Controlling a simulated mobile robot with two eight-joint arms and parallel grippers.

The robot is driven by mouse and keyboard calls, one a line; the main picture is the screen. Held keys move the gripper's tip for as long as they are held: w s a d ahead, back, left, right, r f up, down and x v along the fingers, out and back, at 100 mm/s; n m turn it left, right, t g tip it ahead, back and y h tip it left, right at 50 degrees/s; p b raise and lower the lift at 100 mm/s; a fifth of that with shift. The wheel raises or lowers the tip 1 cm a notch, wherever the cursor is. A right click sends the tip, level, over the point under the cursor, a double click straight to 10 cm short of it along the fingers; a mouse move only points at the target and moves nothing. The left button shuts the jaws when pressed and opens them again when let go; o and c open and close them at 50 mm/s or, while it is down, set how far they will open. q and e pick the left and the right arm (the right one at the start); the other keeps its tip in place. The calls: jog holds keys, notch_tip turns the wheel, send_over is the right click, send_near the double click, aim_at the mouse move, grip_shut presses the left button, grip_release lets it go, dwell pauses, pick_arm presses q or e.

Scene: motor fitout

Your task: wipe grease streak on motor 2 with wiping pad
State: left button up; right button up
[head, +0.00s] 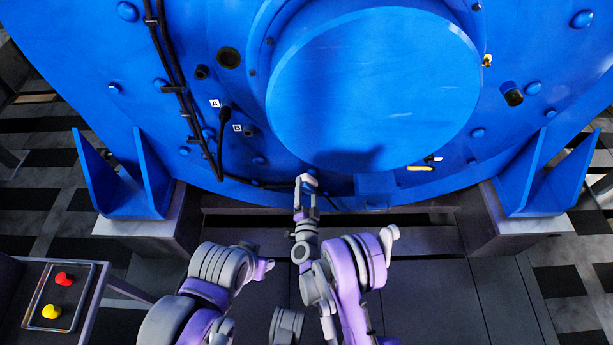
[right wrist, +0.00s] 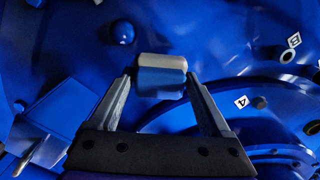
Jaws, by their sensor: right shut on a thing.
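The motor is the big blue round housing (head: 220,150) that fills the upper head view, with a raised round cover (head: 375,90) in its middle. My right gripper (head: 307,182) is in front of the housing's lower part, just below the cover's lower left edge. In the right wrist view its two fingers are shut on the wiping pad (right wrist: 161,76), a small block, pale on one side and blue on the other. I cannot tell whether the pad touches the blue surface. I cannot make out a grease streak in either view. My left gripper is not in view.
A dark cable (head: 175,85) runs down the housing near labels A (head: 215,103) and B (head: 237,128). Blue brackets stand at the left (head: 125,190) and right (head: 530,180). A tray (head: 40,327) at lower left holds a red piece (head: 64,279) and a yellow piece (head: 51,311).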

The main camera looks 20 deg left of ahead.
jog(key=shift+w, duration=0.2)
jog(key=shift+x, duration=0.85)
jog(key=shift+p+x, duration=0.45)
jog(key=shift+x, duration=1.45)
jog(key=shift+r, duration=0.15)
jog(key=shift+b+x, duration=0.35)
jog(key=shift+x, duration=0.65)
jog(key=shift+d, duration=0.1)
jog(key=w+d+b, duration=0.3)
jog(key=d+b, duration=0.1)
jog(key=d, duration=0.6)
